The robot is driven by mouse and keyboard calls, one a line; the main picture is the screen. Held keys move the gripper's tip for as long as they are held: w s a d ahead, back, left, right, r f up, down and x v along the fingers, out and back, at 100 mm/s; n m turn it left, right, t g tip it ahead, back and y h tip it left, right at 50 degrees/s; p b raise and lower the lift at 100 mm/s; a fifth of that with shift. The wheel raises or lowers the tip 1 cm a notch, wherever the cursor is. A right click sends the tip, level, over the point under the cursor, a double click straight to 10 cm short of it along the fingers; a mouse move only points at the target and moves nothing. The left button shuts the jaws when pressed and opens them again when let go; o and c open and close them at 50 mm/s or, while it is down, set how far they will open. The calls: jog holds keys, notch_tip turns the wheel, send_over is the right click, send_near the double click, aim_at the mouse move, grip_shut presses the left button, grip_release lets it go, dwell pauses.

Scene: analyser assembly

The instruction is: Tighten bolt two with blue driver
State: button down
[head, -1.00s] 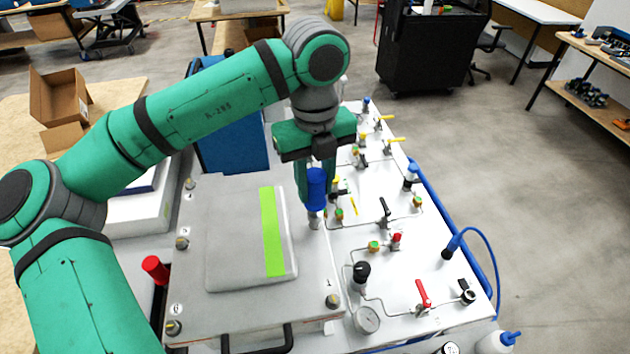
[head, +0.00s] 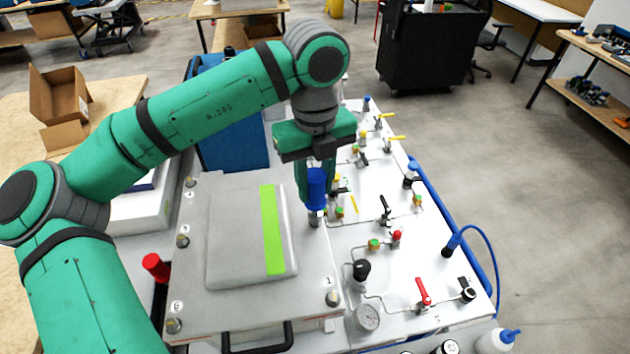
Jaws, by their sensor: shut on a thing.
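My gripper (head: 317,170) is shut on the blue driver (head: 316,188). The driver stands about upright at the right edge of the grey cover plate (head: 190,260). Its lower end meets the plate where a bolt would sit, and the bolt there is hidden under it. The bolt marked 1 (head: 332,298) shows at the plate's front right corner. Other bolts show along the left edge, one at the front left (head: 173,325) and one at the middle left (head: 183,241).
A red-handled tool (head: 155,267) stands left of the plate. A white panel (head: 400,270) with valves, a gauge (head: 367,317) and thin tubing lies to the right. A raised grey lid with a green stripe (head: 273,230) is mid-plate. A black handle (head: 257,345) is at the front.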

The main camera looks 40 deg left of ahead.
jog(key=shift+f, duration=0.75)
dwell(0.4)
jog(key=c, duration=2.2)
grip_release()
grip_shut()
jog(key=m, duration=0.3)
jog(key=shift+m, duration=0.4)
jog(key=m, duration=0.8)
jog(key=shift+m, duration=0.3)
jog(key=m, duration=0.4)
jog(key=shift+m, duration=0.4)
